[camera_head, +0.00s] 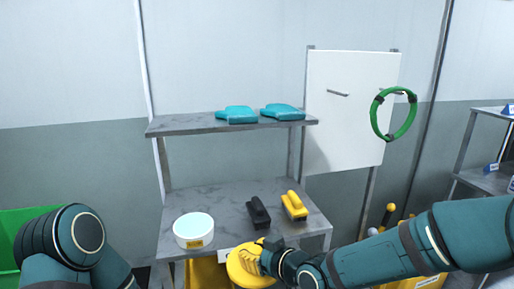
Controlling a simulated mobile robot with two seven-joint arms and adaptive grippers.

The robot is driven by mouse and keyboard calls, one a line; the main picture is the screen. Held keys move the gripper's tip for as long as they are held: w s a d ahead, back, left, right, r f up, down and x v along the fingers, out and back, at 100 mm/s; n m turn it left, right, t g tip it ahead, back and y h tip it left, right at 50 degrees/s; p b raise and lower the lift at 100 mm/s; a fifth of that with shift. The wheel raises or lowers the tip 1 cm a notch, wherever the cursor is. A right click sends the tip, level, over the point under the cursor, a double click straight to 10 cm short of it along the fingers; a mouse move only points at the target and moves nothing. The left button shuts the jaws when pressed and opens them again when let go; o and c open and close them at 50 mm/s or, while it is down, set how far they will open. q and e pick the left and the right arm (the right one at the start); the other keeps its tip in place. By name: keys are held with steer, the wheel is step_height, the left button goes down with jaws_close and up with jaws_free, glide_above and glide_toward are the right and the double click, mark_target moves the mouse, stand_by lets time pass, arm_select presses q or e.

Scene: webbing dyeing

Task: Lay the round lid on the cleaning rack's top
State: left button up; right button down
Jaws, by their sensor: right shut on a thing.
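The round lid (240,270) is yellow and sits at the bottom centre, in front of the rack's lower shelf. My right gripper (266,262) is shut on the lid's right side, and the fingers hide part of it. The cleaning rack is a grey metal stand; its top (185,124) is a shelf at the back, above and behind the lid. Two folded teal items (237,115) lie on the middle and right of that top; its left part is bare. My left arm shows at the lower left, but its gripper is out of view.
On the rack's lower shelf (215,192) stand a white tub (194,231), a black brush (258,213) and a yellow brush (294,206). A white board (345,120) with a green ring (379,120) stands at the right. A green bin (18,228) is at the left.

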steer(key=w+d+f+m+t+h, duration=0.1)
steer(key=w+d+m+t+h, duration=0.25)
steer(key=d, duration=0.55)
steer(key=w+d+f+m+h, duration=0.1)
steer(key=w+d+m+h, duration=0.1)
steer(key=d+m+h, duration=0.6)
arm_select(q)
steer(key=c, duration=0.3)
arm_select(e)
steer(key=s+d+f+n+y, duration=0.1)
steer(key=s+f, duration=0.2)
steer(key=f, duration=0.3)
steer(key=s+f+n+y, duration=0.1)
steer(key=s+f+n, duration=0.1)
steer(key=f, duration=0.4)
steer(key=shift+s+d+f, duration=0.3)
steer(key=shift+s+d, duration=0.05)
steer(key=shift+s, duration=0.2)
arm_select(q)
steer(key=shift+a, duration=0.1)
